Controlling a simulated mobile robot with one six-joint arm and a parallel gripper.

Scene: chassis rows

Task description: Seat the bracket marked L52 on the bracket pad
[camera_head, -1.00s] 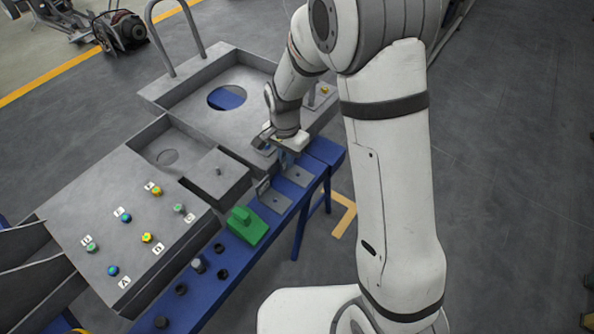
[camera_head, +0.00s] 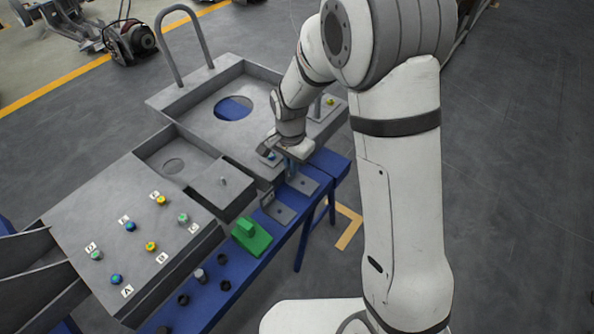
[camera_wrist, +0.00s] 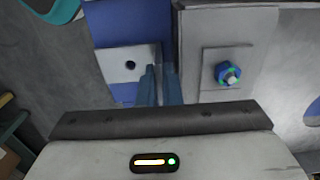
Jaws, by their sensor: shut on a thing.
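My gripper (camera_head: 290,168) points down over the far end of the blue bench, with its blue fingers (camera_wrist: 162,86) close together. It is shut on the upright leaf of a grey L-shaped bracket (camera_head: 305,183). The bracket's flat leaf with one hole (camera_wrist: 112,63) shows left of the fingers in the wrist view, over or on the blue surface. A second grey bracket (camera_head: 279,213) stands nearer on the bench. No L52 mark is readable. A square grey pad with a blue stud (camera_wrist: 228,74) lies right of the fingers; I cannot tell if it is the bracket pad.
A green block (camera_head: 251,238) and several dark round parts sit along the blue bench (camera_head: 240,268). A grey panel with several lettered, coloured studs (camera_head: 130,240) lies left. A grey tray with a round opening (camera_head: 205,112) stands behind. The floor at right is clear.

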